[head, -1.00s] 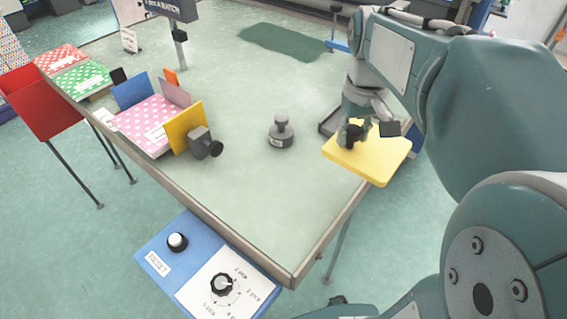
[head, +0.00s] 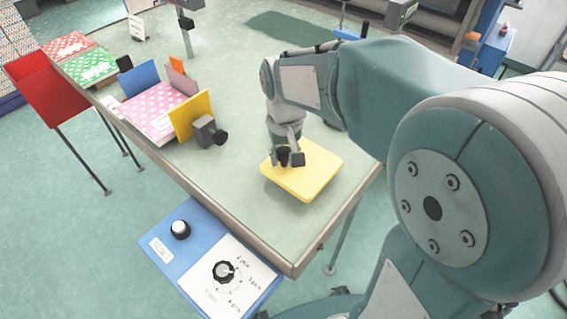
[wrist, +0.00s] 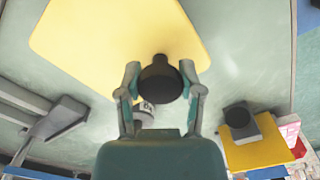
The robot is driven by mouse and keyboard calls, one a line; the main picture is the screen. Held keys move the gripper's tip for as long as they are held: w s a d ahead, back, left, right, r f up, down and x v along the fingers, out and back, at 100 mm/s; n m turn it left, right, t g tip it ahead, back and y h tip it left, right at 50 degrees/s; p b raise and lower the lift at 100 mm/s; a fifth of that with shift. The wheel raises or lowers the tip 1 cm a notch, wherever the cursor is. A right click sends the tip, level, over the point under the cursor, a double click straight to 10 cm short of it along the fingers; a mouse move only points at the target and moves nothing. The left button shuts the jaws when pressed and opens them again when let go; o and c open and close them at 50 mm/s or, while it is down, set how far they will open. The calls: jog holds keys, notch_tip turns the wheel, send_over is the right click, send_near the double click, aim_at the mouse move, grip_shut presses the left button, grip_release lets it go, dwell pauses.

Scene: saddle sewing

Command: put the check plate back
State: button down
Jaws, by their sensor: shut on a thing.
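The yellow plate (head: 312,172), which I take to be the check plate, is a flat slab with a black knob (wrist: 160,80). My gripper (head: 290,157) is shut on that knob. In the wrist view the two fingers of my gripper (wrist: 161,84) close on the knob from both sides, and the plate (wrist: 110,40) reaches out beyond them. The plate appears to hang over the table; the gap below it cannot be judged. A small labelled grey weight (wrist: 146,112) is partly hidden behind my gripper and shows only in the wrist view.
An upright yellow panel (head: 187,113) with a grey block and black knob (head: 208,131) stands by the pink dotted stack (head: 150,110). A grey tray-like fixture (wrist: 62,118) shows in the wrist view. A blue control panel (head: 180,250) borders the table (head: 235,185). A red bin (head: 50,90) stands left.

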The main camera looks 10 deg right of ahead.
aim_at(281, 166)
jog(key=f, duration=0.1)
jog(key=a+f, duration=0.1)
jog(key=f, duration=0.1)
jog(key=shift+f, duration=0.2)
jog(key=shift+d, duration=0.15)
jog(key=shift+c, duration=1.2)
grip_release()
jog(key=shift+d, duration=0.1)
jog(key=shift+a, duration=0.2)
